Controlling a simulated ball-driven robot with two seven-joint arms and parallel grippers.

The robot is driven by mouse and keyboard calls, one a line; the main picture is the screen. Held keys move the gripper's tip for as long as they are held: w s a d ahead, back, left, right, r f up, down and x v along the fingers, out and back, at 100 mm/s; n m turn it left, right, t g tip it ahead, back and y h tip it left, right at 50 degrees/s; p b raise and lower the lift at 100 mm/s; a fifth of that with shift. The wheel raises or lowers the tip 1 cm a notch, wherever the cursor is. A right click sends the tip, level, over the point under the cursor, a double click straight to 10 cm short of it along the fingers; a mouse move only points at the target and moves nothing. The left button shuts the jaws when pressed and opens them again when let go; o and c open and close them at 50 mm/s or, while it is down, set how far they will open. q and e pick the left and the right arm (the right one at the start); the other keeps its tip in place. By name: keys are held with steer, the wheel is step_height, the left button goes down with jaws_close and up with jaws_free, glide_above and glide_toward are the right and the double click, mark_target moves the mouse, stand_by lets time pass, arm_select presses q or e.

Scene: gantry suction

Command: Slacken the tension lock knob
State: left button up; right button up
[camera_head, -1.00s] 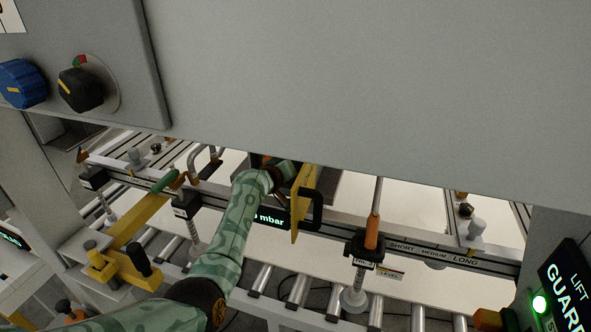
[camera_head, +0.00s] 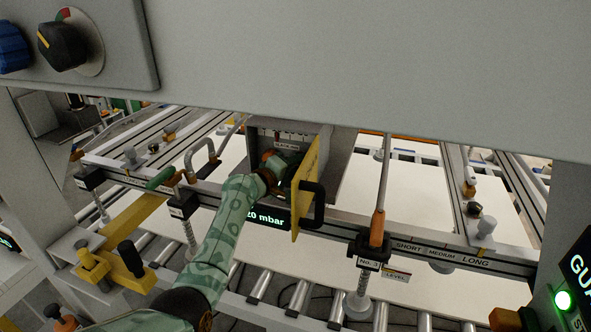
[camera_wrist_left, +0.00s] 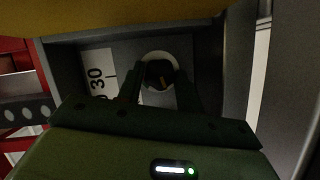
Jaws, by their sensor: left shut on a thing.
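The dark round knob (camera_wrist_left: 160,73) with an orange mark sits on a pale round plate inside the grey box, in the left wrist view. A white label with "30" (camera_wrist_left: 97,76) is to its left. My left gripper (camera_wrist_left: 160,88) reaches into the box, with its two fingers on either side of the knob, shut on it. In the head view my left gripper (camera_head: 283,164) is inside the open grey box (camera_head: 322,138); the arm end hides the knob there. The box's yellow door (camera_head: 306,190) stands open with a black handle. My right gripper is not in view.
A green display reading "20 mbar" (camera_head: 267,217) is under the box. A rail marked SHORT, MEDIUM, LONG (camera_head: 434,251) runs right, with suction cups below. A yellow clamp (camera_head: 125,265) stands left. A grey panel (camera_head: 380,70) overhangs the top.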

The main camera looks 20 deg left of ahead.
arm_select(q)
steer(key=shift+f, duration=0.1)
steer(key=o, duration=1)
steer(key=v, duration=1.6)
steer(key=shift+s+a+p, duration=0.15)
steer(key=shift+p, duration=0.15)
steer(key=shift+f, duration=0.1)
